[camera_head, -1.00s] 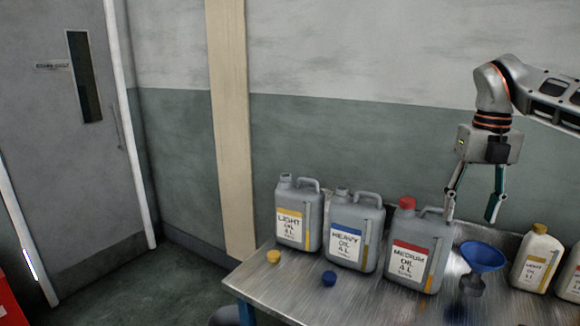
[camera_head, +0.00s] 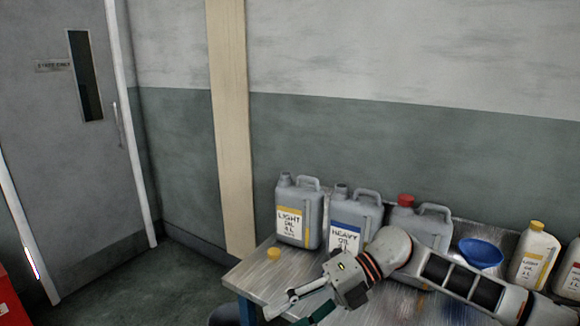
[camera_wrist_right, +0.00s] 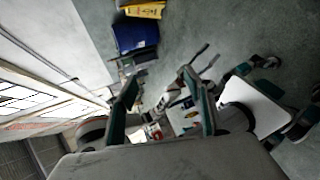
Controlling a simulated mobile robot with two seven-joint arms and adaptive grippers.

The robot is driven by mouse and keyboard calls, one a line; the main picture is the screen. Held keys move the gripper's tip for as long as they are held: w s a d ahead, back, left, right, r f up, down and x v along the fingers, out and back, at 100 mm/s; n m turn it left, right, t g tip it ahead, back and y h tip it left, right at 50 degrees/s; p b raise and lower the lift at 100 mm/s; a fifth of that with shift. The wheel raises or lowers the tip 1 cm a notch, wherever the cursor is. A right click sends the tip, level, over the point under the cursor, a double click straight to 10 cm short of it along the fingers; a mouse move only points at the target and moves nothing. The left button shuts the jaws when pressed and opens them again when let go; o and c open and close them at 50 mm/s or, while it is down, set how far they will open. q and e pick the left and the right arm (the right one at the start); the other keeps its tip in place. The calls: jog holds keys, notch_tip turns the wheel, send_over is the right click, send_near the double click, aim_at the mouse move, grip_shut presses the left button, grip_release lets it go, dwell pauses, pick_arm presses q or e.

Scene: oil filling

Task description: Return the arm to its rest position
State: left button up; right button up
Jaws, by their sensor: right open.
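My right gripper (camera_head: 292,312) is in the lower middle of the head view, low in front of the table's front edge. Its fingers are apart and nothing is between them; the right wrist view also shows the spread, empty fingers (camera_wrist_right: 163,95). My right arm reaches in from the lower right across the table front, hiding part of the medium oil jug (camera_head: 425,228) and the lower heavy oil jug (camera_head: 352,215). The light oil jug (camera_head: 298,212) stands upright, uncapped, at the left. My left gripper is not in the head view.
A yellow cap (camera_head: 273,254) lies on the metal table (camera_head: 248,272). A blue funnel (camera_head: 481,253) and a white bottle with a yellow cap (camera_head: 533,257) are at the right. The wall is behind; open floor (camera_head: 190,285) lies left of the table.

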jog(key=s+a+r+m+t+y, duration=0.2)
jog(key=a+m+y, duration=0.2)
jog(key=a+y, duration=0.2)
jog(key=w+d+f+m+t+h, duration=0.2)
jog(key=d+f+m+t+h, duration=0.2)
jog(key=d+f+m+t, duration=0.6)
jog(key=w+d+f+m+t+h, duration=0.35)
jog(key=m+t, duration=0.45)
jog(key=m, duration=0.6)
jog(key=s+d+f+m+g+h, duration=0.2)
jog(key=s+d+f+m+h, duration=0.2)
jog(key=s+d+f, duration=0.3)
jog(key=s+d+f+m+g+h, duration=0.3)
jog(key=s+d+f, duration=0.5)
jog(key=s+f, duration=0.4)
notch_tip(320, 180, down, 4)
jog(key=shift+d+f+m+g+h, duration=0.15)
jog(key=shift+f+m+g+h, duration=0.15)
jog(key=shift+m+h, duration=0.5)
